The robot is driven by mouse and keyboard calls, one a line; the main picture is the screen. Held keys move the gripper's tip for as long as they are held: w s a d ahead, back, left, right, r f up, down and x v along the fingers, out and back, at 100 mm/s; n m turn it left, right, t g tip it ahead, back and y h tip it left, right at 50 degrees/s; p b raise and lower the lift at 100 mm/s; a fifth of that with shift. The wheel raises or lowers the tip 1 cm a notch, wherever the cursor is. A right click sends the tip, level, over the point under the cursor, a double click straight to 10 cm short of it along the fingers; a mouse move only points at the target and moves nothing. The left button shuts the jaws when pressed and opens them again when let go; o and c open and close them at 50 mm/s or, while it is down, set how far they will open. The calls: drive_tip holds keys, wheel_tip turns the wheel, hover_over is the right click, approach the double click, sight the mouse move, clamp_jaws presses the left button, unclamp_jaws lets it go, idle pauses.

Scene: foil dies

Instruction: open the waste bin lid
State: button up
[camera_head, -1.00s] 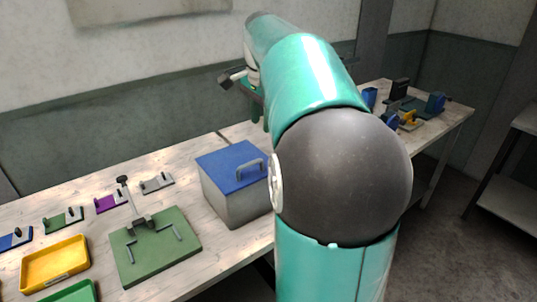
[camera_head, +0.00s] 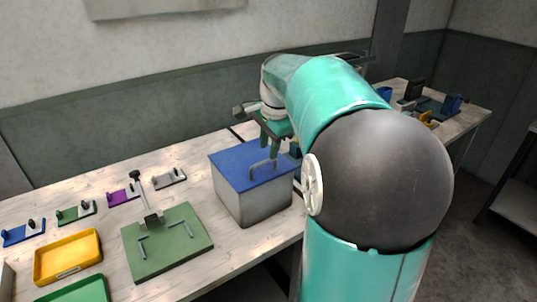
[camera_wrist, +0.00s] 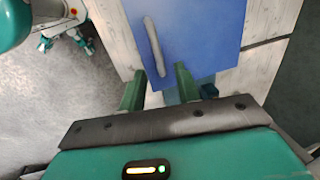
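The waste bin (camera_head: 250,206) is a grey box on the wooden bench with a flat blue lid (camera_head: 232,162), and the lid is closed. A grey bar handle (camera_head: 264,169) stands on the lid near its right side. My gripper (camera_head: 270,146) is above the far right part of the lid, just behind the handle. The handle (camera_wrist: 155,46) lies ahead of the fingertips, slightly left of centre on the blue lid (camera_wrist: 205,35).
A green plate fixture (camera_head: 168,243) and a yellow tray (camera_head: 68,256) are left of the bin. Small coloured fixtures line the bench behind them. A small dark blue object (camera_wrist: 209,91) is beside the right finger. Another bench (camera_head: 470,118) with items stands at right.

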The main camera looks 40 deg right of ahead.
sight(268, 162)
wheel_tip(268, 162, down, 2)
drive_tip(key=shift+w+f, duration=0.1)
drive_tip(key=shift+f, duration=0.15)
drive_tip(key=shift+w+f, duration=0.2)
drive_tip(key=shift+f, duration=0.35)
drive_tip(key=shift+c, duration=0.2)
clamp_jaws()
drive_tip(key=shift+r, duration=0.1)
